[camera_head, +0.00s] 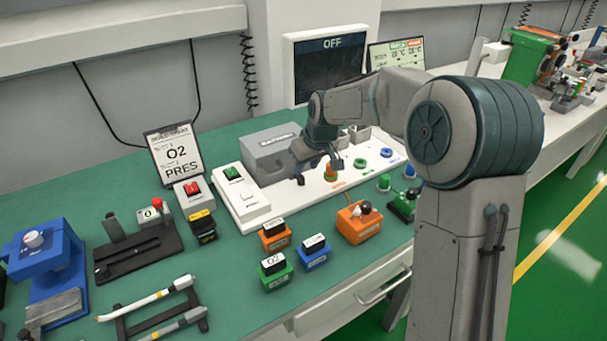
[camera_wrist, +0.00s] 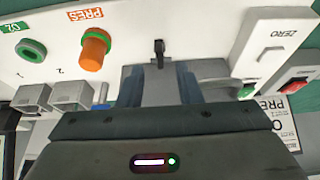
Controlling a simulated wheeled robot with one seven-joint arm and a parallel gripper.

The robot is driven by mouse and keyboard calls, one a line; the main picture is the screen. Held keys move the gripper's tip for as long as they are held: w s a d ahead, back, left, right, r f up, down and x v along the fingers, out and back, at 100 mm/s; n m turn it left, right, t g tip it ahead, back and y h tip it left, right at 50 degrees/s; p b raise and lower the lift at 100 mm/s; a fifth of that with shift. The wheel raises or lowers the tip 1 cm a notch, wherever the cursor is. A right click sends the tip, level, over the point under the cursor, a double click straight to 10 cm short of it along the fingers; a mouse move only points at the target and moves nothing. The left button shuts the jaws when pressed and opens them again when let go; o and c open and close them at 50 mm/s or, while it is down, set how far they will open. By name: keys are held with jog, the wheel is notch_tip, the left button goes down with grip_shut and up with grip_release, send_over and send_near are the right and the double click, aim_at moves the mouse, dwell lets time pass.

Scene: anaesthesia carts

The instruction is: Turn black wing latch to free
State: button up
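A small black wing latch (camera_wrist: 158,52) shows in the wrist view just beyond my gripper (camera_wrist: 161,72), in line with the gap between its fingers. Its long side runs up and down in that picture. The two blue-grey fingers stand apart, with grey surface visible between them, and nothing is held. In the head view my gripper (camera_head: 304,160) is lowered at the front of the grey battery box (camera_head: 272,148). A small dark piece that looks like the latch (camera_head: 300,180) shows just below it. Whether a finger touches the latch cannot be told.
An orange knob (camera_wrist: 95,48) with a green ring stands close beside the latch on the white panel (camera_head: 262,197). A green ring (camera_wrist: 31,49) lies farther along. A white ZERO block (camera_wrist: 275,38) stands on the other side. Orange, green and blue blocks sit in front.

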aim_at(302, 177)
jog(key=x, duration=0.5)
jog(key=shift+f, duration=0.1)
grip_shut()
